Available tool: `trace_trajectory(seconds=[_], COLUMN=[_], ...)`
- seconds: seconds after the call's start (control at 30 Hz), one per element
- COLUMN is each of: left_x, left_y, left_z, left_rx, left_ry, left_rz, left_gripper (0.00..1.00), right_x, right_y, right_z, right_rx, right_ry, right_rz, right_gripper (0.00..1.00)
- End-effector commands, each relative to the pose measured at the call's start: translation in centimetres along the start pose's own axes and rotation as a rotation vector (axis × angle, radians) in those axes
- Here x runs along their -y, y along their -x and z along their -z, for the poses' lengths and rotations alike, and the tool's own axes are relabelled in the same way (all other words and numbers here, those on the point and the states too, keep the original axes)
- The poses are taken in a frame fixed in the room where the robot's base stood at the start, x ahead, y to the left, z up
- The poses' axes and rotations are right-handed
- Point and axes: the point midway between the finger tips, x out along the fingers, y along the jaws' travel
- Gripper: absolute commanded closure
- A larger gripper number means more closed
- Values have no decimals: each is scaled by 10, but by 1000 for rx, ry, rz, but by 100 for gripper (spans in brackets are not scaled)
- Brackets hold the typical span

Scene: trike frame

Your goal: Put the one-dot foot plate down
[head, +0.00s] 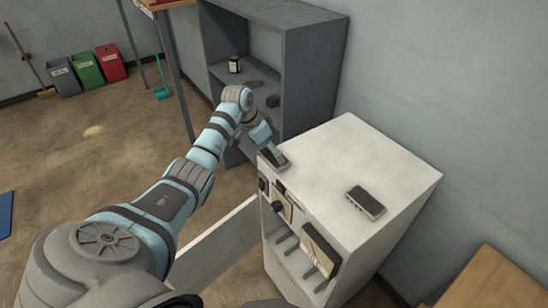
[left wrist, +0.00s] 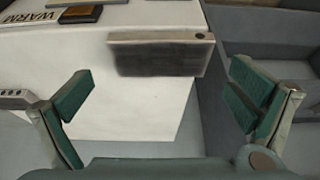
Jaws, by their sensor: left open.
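The one-dot foot plate (left wrist: 160,55) is a grey block with a single dark dot near its right end in the left wrist view. It lies at the edge of the white cabinet top, and in the head view it shows at the cabinet's near left corner (head: 274,158). My left gripper (left wrist: 162,105) is open, its two green-padded fingers wide apart on either side of the plate and clear of it. In the head view this gripper (head: 262,137) is just above and behind the plate, partly hidden by its wrist. My right gripper is not in view.
The white cabinet (head: 345,145) has a second dark block (head: 366,202) on its top, with free room around it. Its front carries knobs and slots. Several bins stand far left.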

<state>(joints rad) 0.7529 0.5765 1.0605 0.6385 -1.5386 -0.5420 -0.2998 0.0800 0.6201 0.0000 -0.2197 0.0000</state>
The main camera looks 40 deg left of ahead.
Motion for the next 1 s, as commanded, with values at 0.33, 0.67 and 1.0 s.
trace_trajectory(seconds=[0.33, 0.67, 1.0], left_x=[1, 1, 1], left_y=[-32, -31, -31], left_z=[-1, -1, 0], left_rx=[0, 0, -1], left_ry=[0, 1, 1], left_rz=[2, 2, 2], left_gripper=[0, 46, 68], right_x=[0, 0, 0], right_y=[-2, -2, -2], right_z=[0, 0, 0], right_rx=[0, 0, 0], right_ry=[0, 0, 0], right_rz=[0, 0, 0], right_gripper=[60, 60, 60])
